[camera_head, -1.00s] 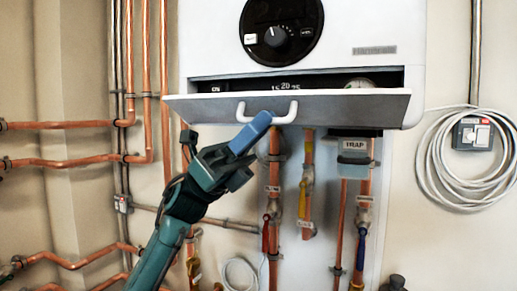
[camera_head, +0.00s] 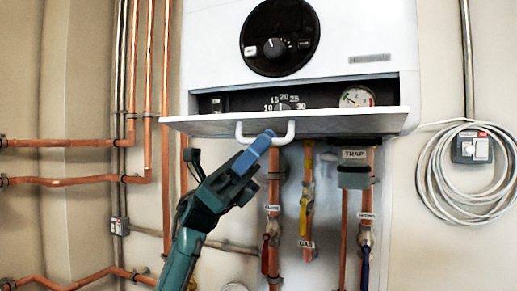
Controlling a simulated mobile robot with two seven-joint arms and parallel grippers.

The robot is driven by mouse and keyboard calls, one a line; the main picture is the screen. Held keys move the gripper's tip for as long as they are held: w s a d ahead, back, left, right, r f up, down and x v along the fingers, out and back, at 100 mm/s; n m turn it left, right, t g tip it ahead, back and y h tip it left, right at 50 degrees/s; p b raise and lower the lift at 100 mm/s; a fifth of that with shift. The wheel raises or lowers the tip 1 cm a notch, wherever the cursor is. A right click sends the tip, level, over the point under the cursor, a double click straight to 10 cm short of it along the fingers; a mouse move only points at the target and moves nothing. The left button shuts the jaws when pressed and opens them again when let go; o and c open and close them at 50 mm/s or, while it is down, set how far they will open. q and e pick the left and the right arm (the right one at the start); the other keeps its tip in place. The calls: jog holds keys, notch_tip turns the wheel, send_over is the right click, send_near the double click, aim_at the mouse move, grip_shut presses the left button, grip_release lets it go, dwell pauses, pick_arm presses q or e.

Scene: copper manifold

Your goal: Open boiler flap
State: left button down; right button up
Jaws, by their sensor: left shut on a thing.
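The white boiler (camera_head: 340,30) fills the upper middle of the head view. Its flap (camera_head: 330,121) is hinged down and sticks out roughly level, with its white U-shaped handle (camera_head: 288,132) under the front edge. Behind it, the opening shows a numbered dial (camera_head: 283,104) and a round gauge (camera_head: 357,97). My left gripper (camera_head: 264,138), with blue fingers, reaches up from below and is shut on the handle near its middle. The fingertips partly cover the handle. My right gripper is not in view.
Copper pipes (camera_head: 165,150) run along the wall at left. Below the boiler hang labelled pipes with a yellow valve (camera_head: 304,212), a red valve (camera_head: 265,254) and a grey trap (camera_head: 354,170). A coiled white cable (camera_head: 436,180) hangs at right.

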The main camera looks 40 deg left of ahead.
pick_arm(q)
jog(key=c, duration=1.8)
grip_release()
jog(key=shift+a, duration=0.1)
jog(key=v, duration=1.3)
jog(key=shift+a, duration=0.1)
